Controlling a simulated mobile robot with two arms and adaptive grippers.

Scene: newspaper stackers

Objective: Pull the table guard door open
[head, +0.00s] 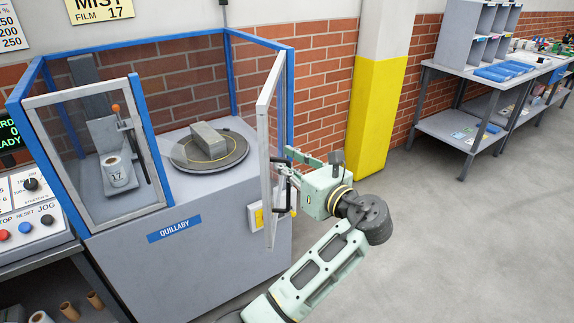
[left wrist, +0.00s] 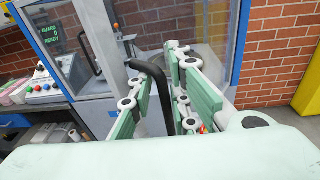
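The guard door (head: 268,120), a clear panel in a pale frame, stands swung outward at the right side of the blue-framed guard. Its black handle (head: 289,190) is on the outer face; the handle (left wrist: 160,85) also shows in the left wrist view. My left gripper (head: 296,172) is at the handle. In the left wrist view its green fingers (left wrist: 158,105) are apart, one on each side of the handle, with a gap showing on the left. Contact with the right finger is unclear. My right gripper is in neither view.
Inside the guard is a round turntable (head: 183,156) with a grey block (head: 208,140). A control panel (head: 35,210) stands at left. A yellow-based pillar (head: 374,115) and a shelf table (head: 445,125) stand at right. The floor (head: 470,240) at right is clear.

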